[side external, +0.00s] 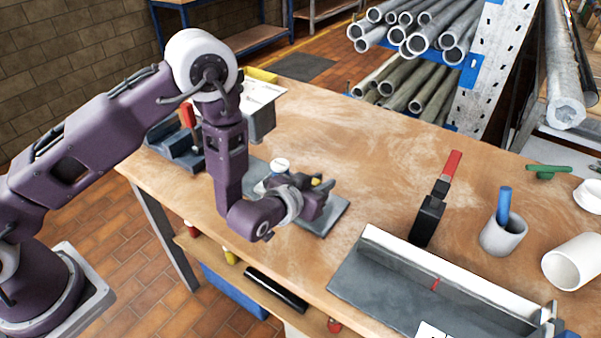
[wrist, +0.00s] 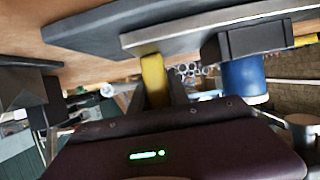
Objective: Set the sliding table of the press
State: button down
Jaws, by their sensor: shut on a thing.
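My gripper (side external: 318,196) is low over the workbench, turned on its side, at the press. In the wrist view its dark fingers (wrist: 158,98) are closed around a yellow tab (wrist: 154,78). The tab meets the edge of a grey plate (wrist: 180,36), which I take to be the sliding table. In the side view a flat grey plate (side external: 334,217) lies on the bench beside and under my gripper. A round white-faced part (side external: 280,164) shows just behind my wrist. My arm hides much of the press, and the table's exact position along its travel cannot be told.
A black clamp with a red handle (side external: 451,164) stands to the right. A grey slab with a white fence (side external: 420,262) lies at the front right. A grey cup (side external: 502,236) holds a blue rod. A red-handled fixture (side external: 187,117) stands left.

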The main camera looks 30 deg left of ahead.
jog(key=d, duration=0.5)
jog(key=shift+d, duration=0.3)
jog(key=c, duration=1.2)
grip_release()
jog(key=shift+d, duration=0.1)
jog(key=shift+c, duration=0.2)
jog(key=v, duration=0.7)
jog(key=shift+r, duration=0.1)
